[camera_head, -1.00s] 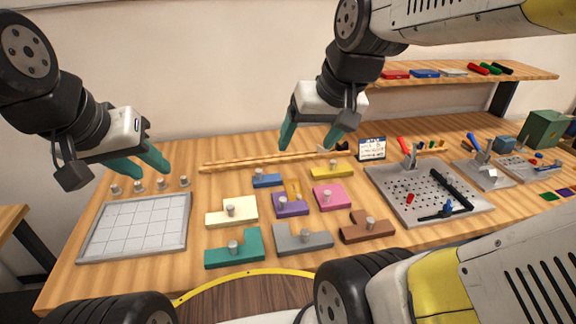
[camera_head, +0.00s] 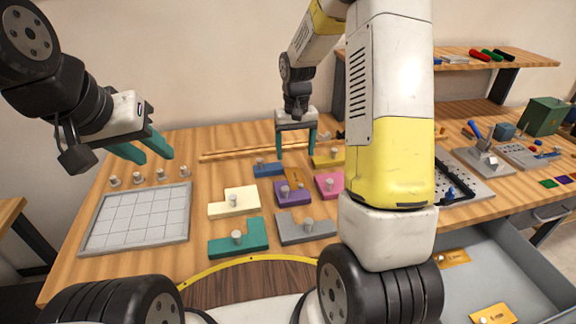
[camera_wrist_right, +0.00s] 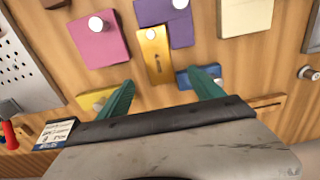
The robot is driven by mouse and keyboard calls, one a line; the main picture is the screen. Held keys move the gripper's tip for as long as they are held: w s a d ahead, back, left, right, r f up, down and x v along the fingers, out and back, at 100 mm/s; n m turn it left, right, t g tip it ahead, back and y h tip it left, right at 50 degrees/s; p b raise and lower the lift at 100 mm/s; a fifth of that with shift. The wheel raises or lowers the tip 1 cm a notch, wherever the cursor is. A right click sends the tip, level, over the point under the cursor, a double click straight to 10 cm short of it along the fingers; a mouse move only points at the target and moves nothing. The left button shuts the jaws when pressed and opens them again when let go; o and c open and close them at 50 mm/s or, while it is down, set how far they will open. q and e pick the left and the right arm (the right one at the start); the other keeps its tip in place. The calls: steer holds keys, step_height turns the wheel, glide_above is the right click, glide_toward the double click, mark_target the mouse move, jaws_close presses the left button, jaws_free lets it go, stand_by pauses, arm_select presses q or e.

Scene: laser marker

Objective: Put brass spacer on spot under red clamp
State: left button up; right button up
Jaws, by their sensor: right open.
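The brass spacer (camera_wrist_right: 155,55) is a flat golden plate with a dark marking, lying among the coloured blocks, against the purple block (camera_wrist_right: 180,30). It also shows in the head view (camera_head: 293,175), beneath my right gripper (camera_head: 296,156). That gripper is open and empty, pointing down; in the right wrist view its fingertips (camera_wrist_right: 162,88) are apart on the near side of the spacer. The red clamp handle (camera_wrist_right: 10,135) shows at the left edge of the right wrist view; my right arm hides it in the head view. The spot under it is not visible. My left gripper (camera_head: 145,152) is open and empty.
Pink (camera_wrist_right: 97,40), blue (camera_wrist_right: 198,75) and yellow (camera_wrist_right: 95,98) blocks with knobs surround the spacer. The perforated plate (camera_wrist_right: 18,70) lies left in the wrist view. An open drawer (camera_head: 535,285) holds labelled brass plates (camera_head: 493,314). A grid tray (camera_head: 137,217) lies left.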

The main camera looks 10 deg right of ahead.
mark_target(295, 177)
step_height(295, 177, down, 8)
steer(key=shift+w+d+f, duration=0.1)
steer(key=shift+w+d, duration=0.05)
jaws_close()
stand_by(0.6)
